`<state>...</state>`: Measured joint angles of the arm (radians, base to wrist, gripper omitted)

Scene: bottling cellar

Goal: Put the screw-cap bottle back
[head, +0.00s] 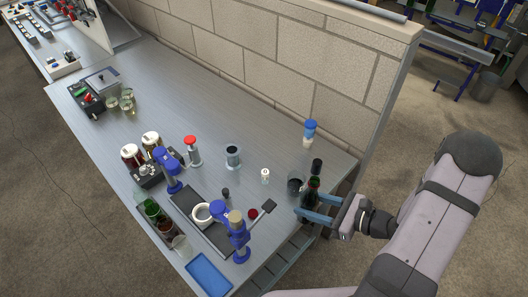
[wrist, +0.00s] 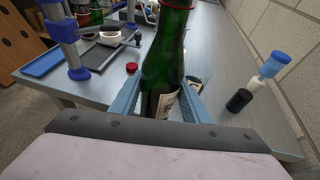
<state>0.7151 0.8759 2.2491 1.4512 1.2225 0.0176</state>
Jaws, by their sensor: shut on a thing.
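My gripper (head: 318,208) is shut on a green glass bottle, apparently the screw-cap bottle (wrist: 165,60), near the right end of the bench. The bottle has a pale label low down and a red ring at the neck. It stands about upright between the blue fingers, which also show in the wrist view (wrist: 158,100). Its mouth is cut off there. Whether its base touches the bench is hidden. A small red cap (head: 252,212) lies on the bench; the wrist view shows it left of the bottle (wrist: 132,68).
A black cylinder (wrist: 239,101) and a blue-topped bottle (head: 309,131) stand toward the wall.

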